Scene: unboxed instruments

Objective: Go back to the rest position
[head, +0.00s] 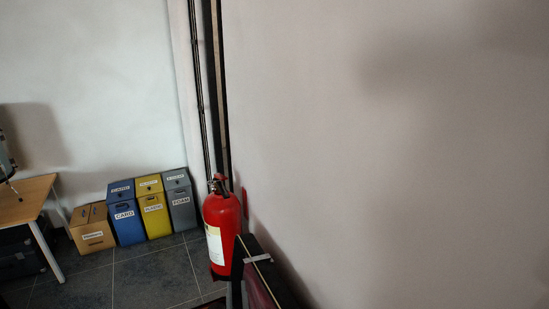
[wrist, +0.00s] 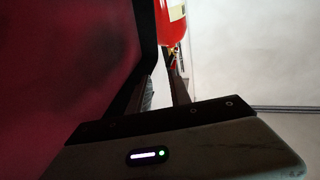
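My gripper (wrist: 168,85) shows in the wrist view as a grey housing with a lit bar and a green light, a black plate and dark narrow parts reaching up from it. I cannot tell whether these parts are spread or closed, and I see nothing clearly held. In the head view I cannot make out my gripper. A dark red panel with a black edge (wrist: 60,60) fills the left of the wrist view, close to the gripper. I cannot tell if they touch.
A red fire extinguisher (head: 222,228) stands by the wall; it also shows in the wrist view (wrist: 172,30). A black-edged red object (head: 262,288) is before it. Blue (head: 126,222), yellow (head: 154,215) and grey bins (head: 181,208), a cardboard box (head: 92,236) and a table (head: 25,200) stand left.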

